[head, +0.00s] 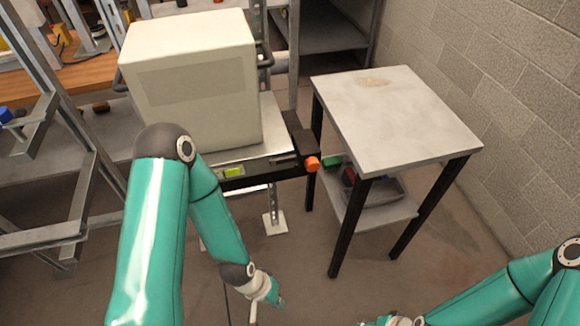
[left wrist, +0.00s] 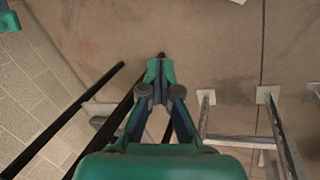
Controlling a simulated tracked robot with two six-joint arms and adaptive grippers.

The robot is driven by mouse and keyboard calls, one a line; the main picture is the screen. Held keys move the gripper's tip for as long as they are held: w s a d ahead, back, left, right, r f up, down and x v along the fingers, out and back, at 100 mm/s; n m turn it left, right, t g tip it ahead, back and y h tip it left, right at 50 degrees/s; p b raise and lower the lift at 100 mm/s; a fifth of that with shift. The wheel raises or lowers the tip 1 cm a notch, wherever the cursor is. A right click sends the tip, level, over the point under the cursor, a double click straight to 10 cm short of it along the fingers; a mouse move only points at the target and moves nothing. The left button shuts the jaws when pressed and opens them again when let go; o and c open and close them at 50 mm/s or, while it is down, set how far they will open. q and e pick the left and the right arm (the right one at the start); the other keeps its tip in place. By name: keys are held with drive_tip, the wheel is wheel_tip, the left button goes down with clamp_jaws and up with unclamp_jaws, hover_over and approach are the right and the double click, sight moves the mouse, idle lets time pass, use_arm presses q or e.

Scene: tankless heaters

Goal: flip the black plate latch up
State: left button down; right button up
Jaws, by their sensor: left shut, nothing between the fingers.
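A white box-shaped heater (head: 190,85) stands on a pale shelf in the head view. A black plate-like part (head: 300,135) sits at the shelf's right end, beside an orange knob (head: 312,163); I cannot tell for sure that it is the latch. My left gripper (head: 274,296) hangs low, below and in front of the shelf, apart from it. In the left wrist view its fingers (left wrist: 160,72) are shut with nothing between them, above bare floor. My right gripper (head: 378,321) is only partly in view at the bottom edge; its fingers are unclear.
A grey-topped table (head: 385,115) with black legs stands right of the heater, with a grey bin (head: 378,190) on its lower shelf. A block wall (head: 500,90) closes the right side. A metal frame (head: 75,200) stands at left. The floor between is mostly clear.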

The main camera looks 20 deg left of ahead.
drive_tip(key=shift+o, duration=0.4)
use_arm(q)
drive_tip(key=w+a+r+m+t+y+b, duration=0.2)
drive_tip(key=w+r+m+y+b, duration=0.3)
drive_tip(key=m, duration=0.9)
drive_tip(key=w+a+r+m+t+y+b, duration=0.25)
drive_tip(key=w+m+y+b, duration=0.3)
drive_tip(key=m, duration=0.75)
drive_tip(key=w+d+r+m+t, duration=0.2)
drive_tip(key=w+r+t, duration=0.1)
drive_tip(key=r, duration=0.4)
drive_tip(key=w+d+r+m+t+y, duration=0.1)
drive_tip(key=w+d+r+m+t, duration=0.1)
drive_tip(key=w+r, duration=0.3)
drive_tip(key=shift+w+d+r+t+b, duration=0.2)
drive_tip(key=shift+d+r+t+b, duration=0.3)
drive_tip(key=shift+r+t, duration=0.35)
use_arm(e)
wheel_tip(320, 180, down, 11)
drive_tip(key=shift+f, duration=0.15)
